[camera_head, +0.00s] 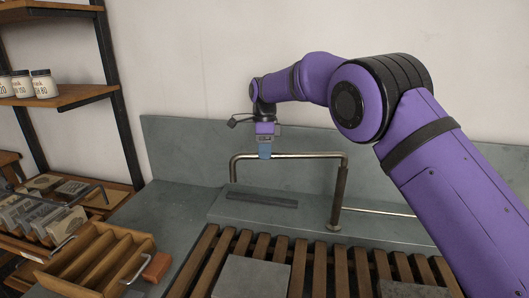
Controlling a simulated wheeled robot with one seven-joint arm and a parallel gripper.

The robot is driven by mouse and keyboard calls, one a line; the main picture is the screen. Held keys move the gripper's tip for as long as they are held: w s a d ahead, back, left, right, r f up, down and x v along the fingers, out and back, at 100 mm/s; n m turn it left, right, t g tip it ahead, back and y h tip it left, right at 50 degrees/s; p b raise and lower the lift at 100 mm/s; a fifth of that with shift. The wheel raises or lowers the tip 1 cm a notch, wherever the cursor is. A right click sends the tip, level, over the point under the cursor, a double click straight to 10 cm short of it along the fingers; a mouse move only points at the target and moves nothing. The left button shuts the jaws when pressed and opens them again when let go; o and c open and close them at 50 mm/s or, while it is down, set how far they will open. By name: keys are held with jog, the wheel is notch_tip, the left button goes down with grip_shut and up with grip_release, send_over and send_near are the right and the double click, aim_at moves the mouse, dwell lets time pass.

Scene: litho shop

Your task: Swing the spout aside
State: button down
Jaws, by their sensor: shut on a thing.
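The spout (310,155) is a thin metal tube in the head view. It rises from an upright post (338,196) at the right, runs level to the left and bends down at its free end (233,170). My gripper (265,152) comes down from above and is shut on the level part of the spout, left of its middle. The blue fingers hide a short piece of the tube. The spout stands over the back ledge of the grey sink, roughly parallel to the wall.
A slatted wooden rack (213,250) lies in front of the spout, with a grey stone slab (251,278) on it. A divided wooden tray (95,262) and a reddish-brown block (157,267) stand at the left. Shelves with jars (43,84) are at the upper left.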

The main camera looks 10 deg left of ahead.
jog(key=c, duration=1)
grip_release()
jog(key=shift+d, duration=0.1)
jog(key=shift+o, duration=0.2)
jog(key=shift+r, duration=0.1)
notch_tip(320, 180, up, 10)
jog(key=w, duration=0.2)
jog(key=shift+a+r, duration=0.2)
jog(key=shift+a, duration=0.05)
